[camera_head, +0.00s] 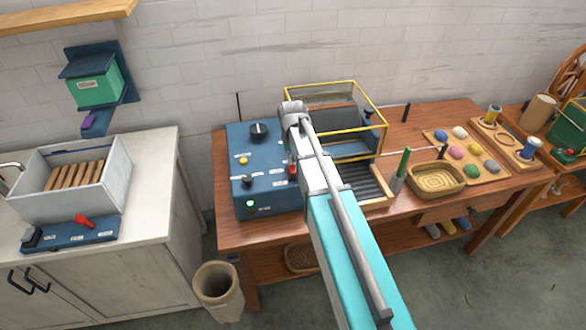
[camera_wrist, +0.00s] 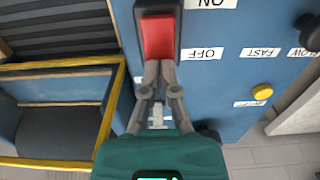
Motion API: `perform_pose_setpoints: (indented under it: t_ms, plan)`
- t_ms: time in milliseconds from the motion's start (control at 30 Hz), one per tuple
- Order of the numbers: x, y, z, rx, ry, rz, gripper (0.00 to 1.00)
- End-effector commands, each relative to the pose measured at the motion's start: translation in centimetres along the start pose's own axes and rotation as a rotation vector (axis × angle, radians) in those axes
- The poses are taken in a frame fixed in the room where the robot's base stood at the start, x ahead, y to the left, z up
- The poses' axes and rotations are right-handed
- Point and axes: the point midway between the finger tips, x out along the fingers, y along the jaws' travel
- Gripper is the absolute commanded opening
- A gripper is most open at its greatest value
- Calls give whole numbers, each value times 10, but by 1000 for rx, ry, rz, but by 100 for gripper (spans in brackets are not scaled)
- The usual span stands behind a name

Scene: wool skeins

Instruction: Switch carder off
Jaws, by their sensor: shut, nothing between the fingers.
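The carder is a blue control box (camera_head: 262,165) joined to a yellow-framed drum section (camera_head: 335,110) on the wooden table. In the wrist view, its red switch (camera_wrist: 158,38) sits in a black frame, with an ON label (camera_wrist: 210,3) near the upper end and an OFF label (camera_wrist: 204,54) near the lower end. My gripper (camera_wrist: 160,68) is shut and empty, its fingertips at the switch's lower, OFF end; contact is hard to tell. A small green light (camera_head: 251,203) shows on the box front. In the head view, my arm hides most of the gripper.
A black dial (camera_head: 259,131) and a yellow button (camera_head: 244,160) are also on the box. A sink counter (camera_head: 150,200) is left.

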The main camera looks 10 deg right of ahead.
Motion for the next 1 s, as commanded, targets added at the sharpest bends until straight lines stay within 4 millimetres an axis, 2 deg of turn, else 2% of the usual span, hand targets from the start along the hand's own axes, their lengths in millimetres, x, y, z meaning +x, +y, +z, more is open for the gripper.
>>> perform_pose_setpoints:
  t_ms: [533,1000]
  plan:
    - [3,0,0,0,0,0,0]
    - [-22,0,0,0,0,0,0]
